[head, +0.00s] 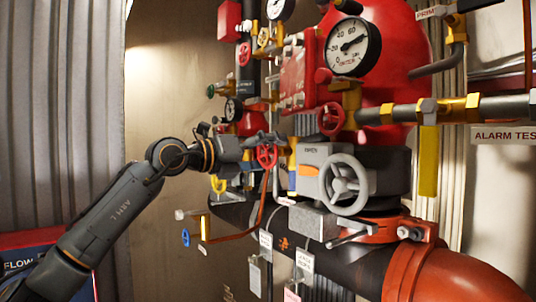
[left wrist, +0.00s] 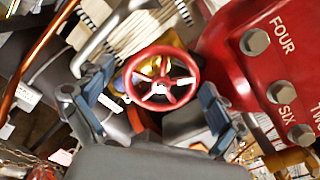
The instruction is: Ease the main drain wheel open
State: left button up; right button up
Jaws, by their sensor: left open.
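A small red spoked handwheel (head: 266,156) stands right at the front of my left gripper (head: 258,144) in the head view. I read no label naming it as the main drain. In the left wrist view the same red wheel (left wrist: 160,88) faces the camera, with brass behind it. My left gripper's blue-grey fingers (left wrist: 157,104) are spread, one on each side of the wheel. I cannot tell whether they touch its rim. My right gripper is out of view.
A large grey handwheel (head: 346,184) on a grey box is to the right. Another red wheel (head: 331,118) sits above, below a pressure gauge (head: 352,47). A bolted red cover (left wrist: 255,60) crowds the right in the left wrist view. A copper tube (head: 250,232) runs below the gripper.

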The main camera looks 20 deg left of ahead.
pick_arm(q)
jog(key=shift+s+a, duration=0.1)
jog(key=v, duration=1.1)
jog(key=shift+s+a, duration=0.25)
jog(key=shift+s, duration=0.05)
